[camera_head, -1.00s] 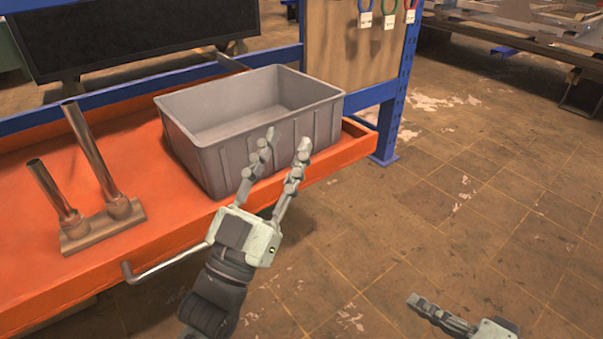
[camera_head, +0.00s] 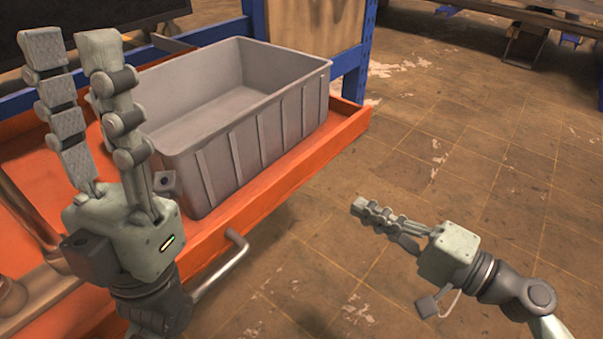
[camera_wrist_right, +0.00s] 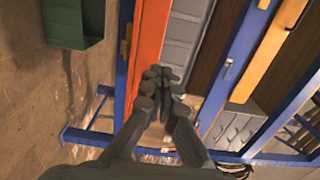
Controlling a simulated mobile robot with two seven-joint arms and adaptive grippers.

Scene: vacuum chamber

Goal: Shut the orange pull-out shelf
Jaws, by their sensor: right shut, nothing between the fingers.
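The orange pull-out shelf (camera_head: 264,209) sticks out in front of the blue rack in the head view. Its metal bar handle (camera_head: 222,272) is on the front edge, partly hidden behind my left gripper. My left gripper (camera_head: 70,50) is open and empty, fingers pointing up over the shelf, left of the grey bin. My right gripper (camera_head: 358,206) is shut and empty, over the floor to the right of the shelf front, apart from it. In the right wrist view, the shut fingertips (camera_wrist_right: 162,76) appear in front of the orange edge (camera_wrist_right: 148,45).
A grey bin (camera_head: 215,120) stands on the shelf. A metal pipe fitting (camera_head: 35,215) lies at the left, partly hidden. A blue rack post (camera_head: 357,55) stands behind the shelf. A green container (camera_wrist_right: 75,25) shows in the right wrist view. The floor at right is open.

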